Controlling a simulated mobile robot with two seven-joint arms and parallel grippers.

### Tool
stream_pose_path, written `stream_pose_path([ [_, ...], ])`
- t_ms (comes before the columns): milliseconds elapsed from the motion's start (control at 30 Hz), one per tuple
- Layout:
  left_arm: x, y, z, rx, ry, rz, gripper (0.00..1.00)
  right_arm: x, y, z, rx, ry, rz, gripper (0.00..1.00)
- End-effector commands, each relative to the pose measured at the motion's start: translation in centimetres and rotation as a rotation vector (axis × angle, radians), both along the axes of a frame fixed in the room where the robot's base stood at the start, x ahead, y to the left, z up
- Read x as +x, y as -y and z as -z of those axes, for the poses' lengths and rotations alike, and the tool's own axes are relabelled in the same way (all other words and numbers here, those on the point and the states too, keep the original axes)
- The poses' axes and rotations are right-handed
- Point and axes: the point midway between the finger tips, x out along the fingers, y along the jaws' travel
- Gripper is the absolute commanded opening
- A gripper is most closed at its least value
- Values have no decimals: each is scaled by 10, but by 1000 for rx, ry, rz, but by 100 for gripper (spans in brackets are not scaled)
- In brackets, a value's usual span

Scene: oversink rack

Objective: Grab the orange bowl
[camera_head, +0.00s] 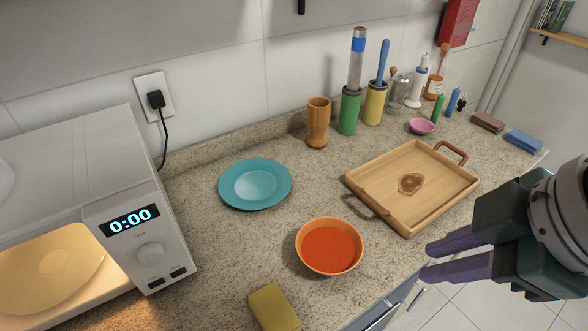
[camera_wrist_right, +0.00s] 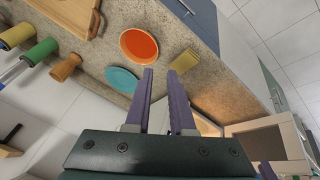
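The orange bowl (camera_head: 329,246) stands upright on the stone counter near its front edge, with a red-orange inside. It also shows in the right wrist view (camera_wrist_right: 139,45), beyond the fingertips. My right gripper (camera_head: 428,261) is to the right of the bowl in the head view, past the counter's front edge. Its two purple fingers are apart with nothing between them, as the right wrist view shows (camera_wrist_right: 160,72). Nothing touches the bowl. My left gripper is in neither view.
A teal plate (camera_head: 255,184) lies behind the bowl to the left. A yellow sponge (camera_head: 273,307) lies in front of it. A wooden tray (camera_head: 437,161) is to the right. A microwave (camera_head: 150,245) stands at the left. Cups and bottles line the wall.

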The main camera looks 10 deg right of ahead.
Motion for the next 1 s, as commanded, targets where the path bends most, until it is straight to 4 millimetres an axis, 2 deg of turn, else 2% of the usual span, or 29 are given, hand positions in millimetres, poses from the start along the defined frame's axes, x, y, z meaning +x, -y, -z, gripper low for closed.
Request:
stream_pose_path([
  [33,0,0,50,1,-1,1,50,10,0,47,-7,23,-61,22],
  [200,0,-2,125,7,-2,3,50,41,-1,114,-45,111,-290,22],
  [300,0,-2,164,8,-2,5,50,57,-2,148,-68,170,-416,22],
  [400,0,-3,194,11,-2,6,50,70,-4,171,-88,225,-520,22],
  [500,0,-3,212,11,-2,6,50,80,-6,185,-106,267,-594,22],
  [600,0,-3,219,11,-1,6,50,84,-7,190,-115,292,-637,22],
  [1000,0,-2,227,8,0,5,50,109,-22,224,-120,301,-654,22],
])
